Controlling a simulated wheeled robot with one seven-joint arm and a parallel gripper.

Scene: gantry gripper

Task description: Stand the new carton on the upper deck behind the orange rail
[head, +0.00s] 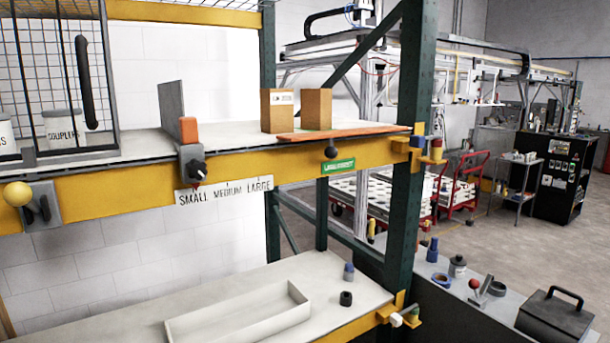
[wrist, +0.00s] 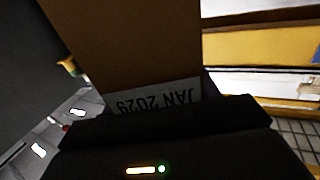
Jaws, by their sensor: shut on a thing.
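A brown carton (wrist: 130,40) fills the upper middle of the wrist view, with a white label reading JAN 2029 upside down. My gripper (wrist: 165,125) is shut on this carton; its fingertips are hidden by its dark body. The head view does not show my gripper or the held carton. In the head view, the orange rail (head: 345,131) runs along the front of the upper deck (head: 240,136). Behind it stand two brown cartons, a left one (head: 277,112) with a small label too fine to read and a right one (head: 317,109), both upright.
A grey upright divider (head: 171,112) with an orange block (head: 187,133) stands left of the cartons. A wire cage (head: 60,70) with labelled tubs is farther left. A green post (head: 408,130) bounds the right. The lower deck holds a white tray (head: 240,317).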

